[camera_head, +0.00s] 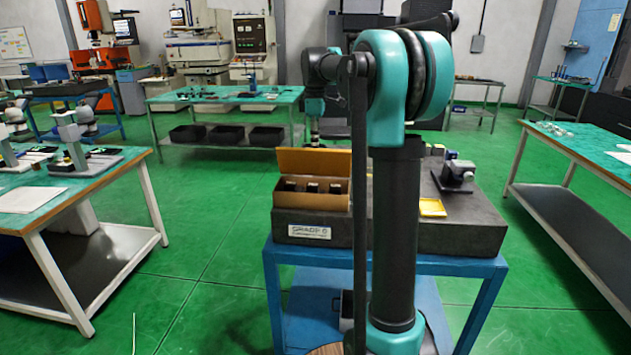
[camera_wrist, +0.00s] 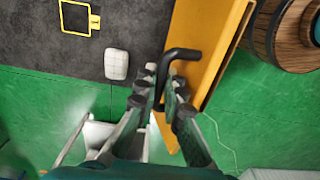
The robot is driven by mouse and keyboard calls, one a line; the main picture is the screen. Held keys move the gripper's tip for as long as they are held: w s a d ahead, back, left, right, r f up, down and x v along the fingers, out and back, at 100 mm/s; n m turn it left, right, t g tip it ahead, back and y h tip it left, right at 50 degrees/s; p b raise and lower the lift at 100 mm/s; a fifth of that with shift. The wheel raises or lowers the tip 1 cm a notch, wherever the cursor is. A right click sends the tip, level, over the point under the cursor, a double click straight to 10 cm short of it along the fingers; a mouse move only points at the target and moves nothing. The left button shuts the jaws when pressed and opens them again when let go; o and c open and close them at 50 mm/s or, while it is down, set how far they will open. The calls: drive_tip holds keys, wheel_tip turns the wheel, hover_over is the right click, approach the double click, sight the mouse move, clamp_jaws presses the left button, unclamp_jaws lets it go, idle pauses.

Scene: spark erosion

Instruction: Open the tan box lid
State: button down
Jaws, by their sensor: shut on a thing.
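The tan box (camera_head: 312,203) sits at the left end of the dark stone plate in the head view. Its lid (camera_head: 313,163) stands up at the back, and several dark items show in its compartments. The wrist view shows a tan-orange panel (camera_wrist: 207,42), seemingly the lid, running slantwise. My gripper (camera_wrist: 161,90) is beside this panel, its fingers shut on a black L-shaped rod (camera_wrist: 182,54). The rod's bent end lies over the panel; I cannot tell whether it touches.
The stone plate (camera_head: 462,226) rests on a blue stand (camera_head: 487,268). A yellow tray (camera_head: 432,208) and a dark vise-like fixture (camera_head: 455,178) stand right of my arm. A pale block (camera_wrist: 117,64) lies near the plate's edge.

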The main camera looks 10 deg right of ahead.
drive_tip(key=shift+w+d+f, duration=0.15)
drive_tip(key=shift+w+d, duration=0.05)
drive_tip(key=shift+w, duration=0.5)
drive_tip(key=shift+w+d+f, duration=0.15)
drive_tip(key=shift+w+f, duration=0.05)
drive_tip(key=shift+w, duration=0.25)
drive_tip(key=shift+w+d+f, duration=0.15)
drive_tip(key=shift+w, duration=0.25)
drive_tip(key=shift+w+d+f, duration=0.25)
drive_tip(key=shift+w+f, duration=0.3)
drive_tip(key=shift+w, duration=0.25)
drive_tip(key=c, duration=1.7)
unclamp_jaws()
